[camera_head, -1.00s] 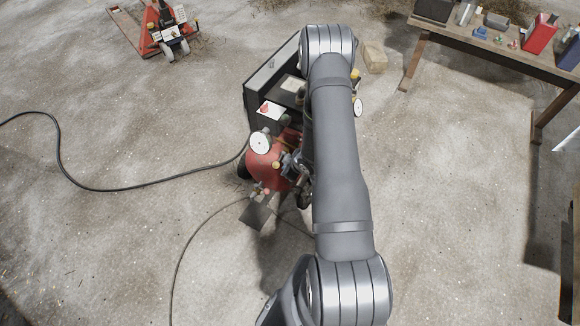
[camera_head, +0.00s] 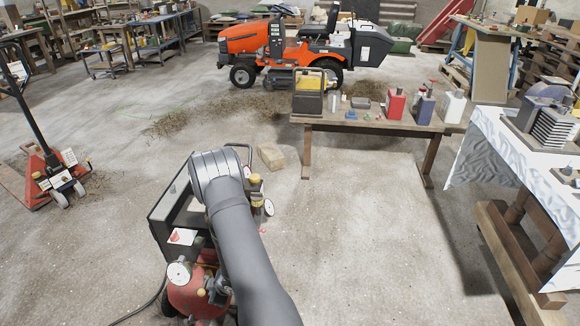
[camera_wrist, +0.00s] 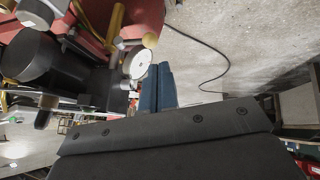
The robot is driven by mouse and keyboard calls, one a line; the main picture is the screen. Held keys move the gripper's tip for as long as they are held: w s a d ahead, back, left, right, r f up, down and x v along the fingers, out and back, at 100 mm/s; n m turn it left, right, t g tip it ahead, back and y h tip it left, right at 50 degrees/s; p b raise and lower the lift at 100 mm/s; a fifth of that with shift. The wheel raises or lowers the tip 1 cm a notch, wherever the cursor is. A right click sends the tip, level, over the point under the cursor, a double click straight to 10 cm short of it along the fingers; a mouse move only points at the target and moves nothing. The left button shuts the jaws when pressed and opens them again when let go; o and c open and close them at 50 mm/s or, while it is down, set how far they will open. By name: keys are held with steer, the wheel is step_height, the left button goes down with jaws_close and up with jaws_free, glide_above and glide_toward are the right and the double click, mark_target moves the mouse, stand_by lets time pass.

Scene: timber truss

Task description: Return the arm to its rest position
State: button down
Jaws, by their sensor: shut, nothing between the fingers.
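My grey arm (camera_head: 240,235) rises from the lower edge of the head view and bends over at an elbow beside a red air compressor (camera_head: 195,290). My gripper is hidden in the head view. In the wrist view, the two dark blue fingers of my gripper (camera_wrist: 158,86) sit close together, shut with nothing between them. The compressor's red body and white dial gauge (camera_wrist: 138,63) show close by in the wrist view, left of the fingers. I cannot tell the exact gap between them.
A wooden bench (camera_head: 375,125) with bottles and cans stands beyond the arm. An orange mower (camera_head: 290,45) is at the back, and a red pallet jack (camera_head: 50,170) is at the left. A cloth-covered table (camera_head: 515,165) stands at the right.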

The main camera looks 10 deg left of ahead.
steer(key=shift+w+a+f, duration=0.45)
steer(key=shift+w+a, duration=0.1)
steer(key=shift+w, duration=0.15)
steer(key=shift+w+a+f, duration=0.45)
steer(key=shift+w+a, duration=0.1)
steer(key=shift+w, duration=0.1)
